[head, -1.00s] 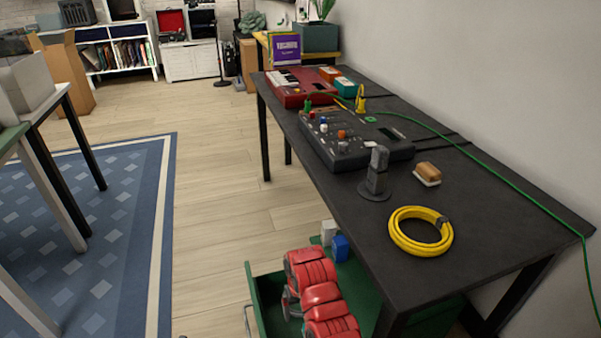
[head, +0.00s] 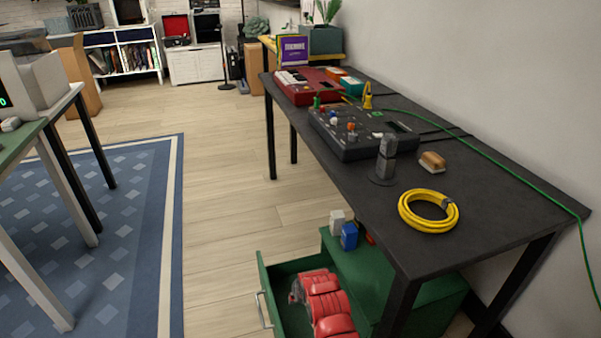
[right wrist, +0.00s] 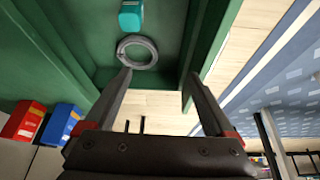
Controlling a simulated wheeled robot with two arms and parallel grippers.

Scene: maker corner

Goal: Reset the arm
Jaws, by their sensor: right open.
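My right arm, red, reaches from the bottom of the head view over an open green drawer (head: 263,285). Its right gripper (right wrist: 156,78) shows in the right wrist view with two dark fingers spread apart and nothing between them. In that view the fingers point over the green drawer (right wrist: 60,60). A grey ring (right wrist: 137,52), like a coil or roll of tape, lies inside it, with a teal object (right wrist: 131,16) beyond. In the head view my arm hides most of the drawer's inside. My left gripper is not in view.
Blue (head: 349,236) and white (head: 337,222) boxes stand on the green cabinet beside the black table (head: 500,215). The table holds a yellow cable coil (head: 405,215), a grey stand, a brush, a mixer and a red keyboard. Open floor (head: 225,220) lies left of the drawer.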

